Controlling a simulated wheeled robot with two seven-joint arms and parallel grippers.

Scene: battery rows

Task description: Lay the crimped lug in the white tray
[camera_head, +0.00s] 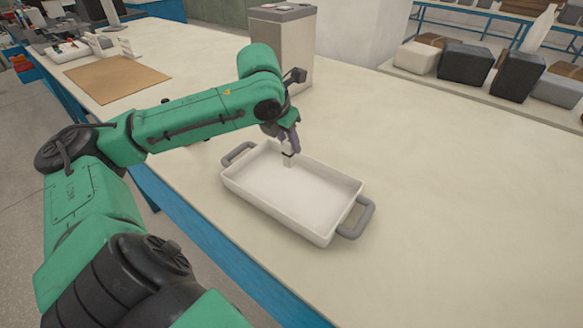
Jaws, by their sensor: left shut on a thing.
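The white tray (315,228) stands on the cream worktop, with a grey handle at each end. My left gripper (289,155) points down over the far part of the tray, near its back wall. It is shut on a small, pale piece, likely the crimped lug (288,160), which shows just below the fingers. The piece is too small to make out its shape, and I cannot tell whether it touches the tray floor. The rest of the tray looks empty. My right gripper is not in view.
A tall beige bin (296,45) stands on the worktop behind my left arm. A brown mat (113,79) lies at the far left. The worktop (450,200) right of the tray is clear. Black and white boxes (464,64) stand on another surface at the back right.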

